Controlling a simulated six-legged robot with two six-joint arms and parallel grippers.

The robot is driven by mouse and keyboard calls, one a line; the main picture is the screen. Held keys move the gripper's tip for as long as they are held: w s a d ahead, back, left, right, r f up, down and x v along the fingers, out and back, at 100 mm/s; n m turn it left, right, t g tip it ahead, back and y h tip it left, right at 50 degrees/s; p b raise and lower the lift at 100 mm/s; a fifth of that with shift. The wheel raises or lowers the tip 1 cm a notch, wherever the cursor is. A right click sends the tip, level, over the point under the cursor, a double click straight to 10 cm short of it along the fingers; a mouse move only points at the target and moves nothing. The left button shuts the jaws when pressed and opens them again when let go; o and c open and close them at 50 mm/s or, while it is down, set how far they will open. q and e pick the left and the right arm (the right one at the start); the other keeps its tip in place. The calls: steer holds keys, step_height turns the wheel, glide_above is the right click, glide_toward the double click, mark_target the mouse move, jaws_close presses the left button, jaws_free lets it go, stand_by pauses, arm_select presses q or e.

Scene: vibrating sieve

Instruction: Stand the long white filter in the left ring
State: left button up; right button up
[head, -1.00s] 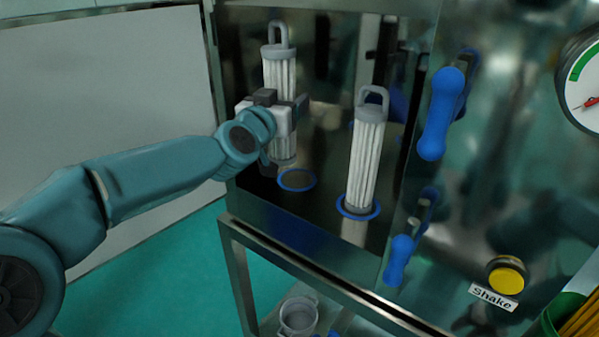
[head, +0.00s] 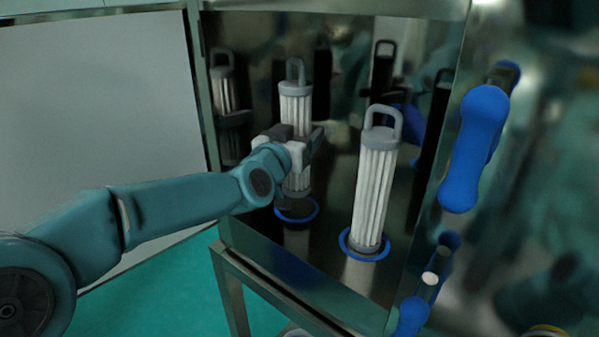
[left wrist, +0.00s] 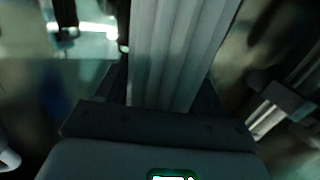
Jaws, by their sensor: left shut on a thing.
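The long white filter (head: 296,106) is pleated, with a grey cap and loop handle. My left gripper (head: 300,146) is shut on it around its middle and holds it upright. Its lower end is over the left blue ring (head: 312,216); I cannot tell whether it touches the floor there. In the left wrist view the pleats of the filter (left wrist: 178,50) rise between the fingers. A second white filter (head: 373,190) stands upright in the right blue ring (head: 366,257). My right gripper is not in view.
The steel chamber has reflective walls that mirror the filters. Its open door at the right carries blue handles (head: 473,150). A steel front edge (head: 300,280) runs below the rings. A white panel (head: 95,110) stands at the left.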

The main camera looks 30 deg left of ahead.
arm_select(q)
steer(key=f, duration=0.3)
steer(key=shift+s+d+f+b, duration=0.1)
steer(key=shift+d+f+b, duration=0.15)
steer(key=shift+f+b, duration=0.05)
steer(key=shift+s+a+f, duration=0.1)
steer(key=shift+f, duration=0.2)
steer(key=shift+w+a+f, duration=0.15)
steer(key=shift+w+f, duration=0.05)
steer(key=shift+w, duration=0.05)
steer(key=shift+s+d, duration=0.1)
steer(key=shift+d, duration=0.1)
steer(key=shift+s+f+b, duration=0.1)
steer(key=shift+b, duration=0.2)
steer(key=o, duration=1.1)
steer(key=shift+a, duration=0.1)
steer(key=shift+o, duration=0.7)
steer(key=shift+w+f, duration=0.1)
steer(key=shift+w, duration=0.1)
steer(key=shift+s+r+p, duration=0.25)
steer(key=shift+r+p, duration=0.05)
steer(key=shift+r, duration=0.05)
steer(key=s+d+b, duration=0.1)
steer(key=s+d, duration=0.1)
steer(key=s, duration=0.9)
steer(key=shift+s+d+b, duration=0.2)
steer(key=shift+b, duration=0.15)
steer(key=shift+f, duration=0.15)
